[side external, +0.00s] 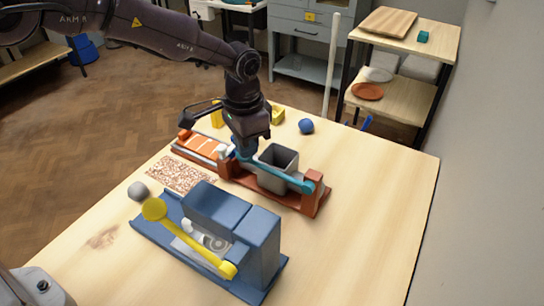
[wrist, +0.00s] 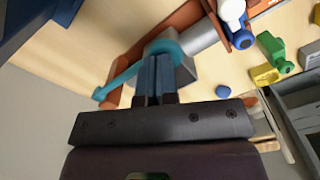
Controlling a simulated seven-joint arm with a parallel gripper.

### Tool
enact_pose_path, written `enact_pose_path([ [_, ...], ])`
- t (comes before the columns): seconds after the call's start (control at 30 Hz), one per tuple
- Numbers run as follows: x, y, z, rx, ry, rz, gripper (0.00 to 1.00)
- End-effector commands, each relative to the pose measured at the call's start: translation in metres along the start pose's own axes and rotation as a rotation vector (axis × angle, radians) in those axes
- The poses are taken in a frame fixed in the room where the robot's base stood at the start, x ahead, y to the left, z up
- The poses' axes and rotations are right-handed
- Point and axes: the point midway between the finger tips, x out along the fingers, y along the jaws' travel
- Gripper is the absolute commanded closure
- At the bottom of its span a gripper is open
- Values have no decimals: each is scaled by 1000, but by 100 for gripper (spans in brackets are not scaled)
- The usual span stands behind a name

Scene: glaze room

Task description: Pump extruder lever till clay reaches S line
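The extruder has a red-brown base (side external: 268,193) and a grey hopper (side external: 278,158). Its teal lever (side external: 288,179) runs low from a right-hand post to a rounded end under my gripper (side external: 243,152). The wrist view shows the lever (wrist: 125,80) and my gripper (wrist: 154,60). The two fingers are together, tips at the lever's rounded end; they look pressed against it rather than around it. The exact contact is hidden. An orange tray strip (side external: 203,147) with pale marks lies left of the extruder. I cannot read an S line or tell where the clay front is.
A blue machine (side external: 262,235) with a yellow lever (side external: 190,240) stands in front. A speckled mat (side external: 180,174) and a grey ball (side external: 138,190) lie left. A blue ball (side external: 306,126) and yellow block (side external: 277,114) lie behind. The table's right side is clear.

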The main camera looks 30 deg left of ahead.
Motion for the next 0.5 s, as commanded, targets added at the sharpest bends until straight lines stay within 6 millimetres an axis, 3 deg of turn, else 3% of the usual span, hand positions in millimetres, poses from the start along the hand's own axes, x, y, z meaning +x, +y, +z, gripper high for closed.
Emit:
enact_pose_path([
  [0.5, 7, 1, 0, 1, -2, 1, 100],
])
